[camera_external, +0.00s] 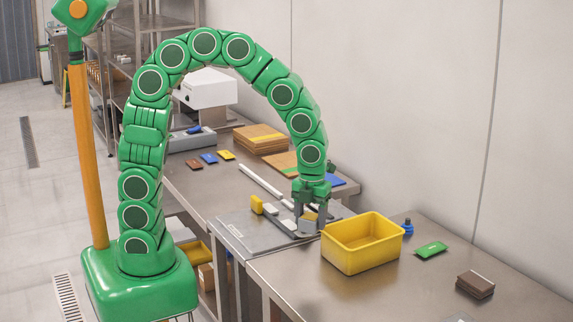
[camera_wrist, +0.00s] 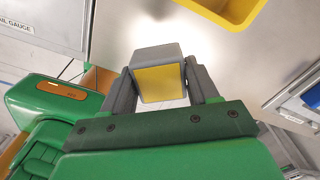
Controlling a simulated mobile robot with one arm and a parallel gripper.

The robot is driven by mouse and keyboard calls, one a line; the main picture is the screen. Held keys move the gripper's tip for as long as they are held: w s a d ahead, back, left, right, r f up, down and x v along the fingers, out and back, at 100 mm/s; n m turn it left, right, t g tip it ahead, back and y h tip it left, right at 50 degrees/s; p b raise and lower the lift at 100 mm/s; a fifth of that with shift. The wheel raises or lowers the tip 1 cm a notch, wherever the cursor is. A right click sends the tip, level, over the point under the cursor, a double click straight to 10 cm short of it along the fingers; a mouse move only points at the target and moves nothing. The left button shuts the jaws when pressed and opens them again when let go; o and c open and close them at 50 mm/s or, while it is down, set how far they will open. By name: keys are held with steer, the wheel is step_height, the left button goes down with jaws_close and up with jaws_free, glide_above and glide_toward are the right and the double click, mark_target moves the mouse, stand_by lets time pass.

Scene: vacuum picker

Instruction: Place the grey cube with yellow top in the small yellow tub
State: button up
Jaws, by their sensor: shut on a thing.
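The grey cube with yellow top (camera_wrist: 158,74) is between the two fingers of my gripper (camera_wrist: 159,80), with its yellow face towards the wrist camera. In the external view the cube (camera_external: 307,227) is held by my gripper (camera_external: 309,220) just left of the yellow tub, over the edge of the grey board. Its exact height above the surface is hard to tell. The small yellow tub (camera_external: 364,257) stands on the steel table; its visible inside looks empty. A corner of the tub (camera_wrist: 238,14) shows at the top of the wrist view.
The grey board (camera_external: 240,236) holds a yellow block (camera_external: 257,204) and several pale pieces. Right of the tub are a blue knob-like item (camera_external: 408,227), a green packet (camera_external: 431,249) and a brown stack (camera_external: 475,284). Cardboard (camera_external: 260,138) lies behind.

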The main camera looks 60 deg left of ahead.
mark_target(362, 244)
steer(key=w+f, duration=0.2)
steer(key=w, duration=0.3)
steer(key=w+f+n, duration=0.1)
steer(key=w+f, duration=0.2)
steer(key=w, duration=0.2)
steer(key=w+d+f+n, duration=0.1)
steer(key=w+f, duration=0.1)
steer(key=w, duration=0.3)
steer(key=shift+w+f, duration=0.15)
steer(key=shift+f, duration=0.15)
steer(key=shift+w+d+f, duration=0.2)
steer(key=shift+w+f, duration=0.65)
steer(key=shift+f, duration=1.7)
steer(key=o, duration=1.2)
steer(key=shift+f, duration=0.15)
steer(key=shift+c, duration=0.2)
step_height(362, 244, up, 12)
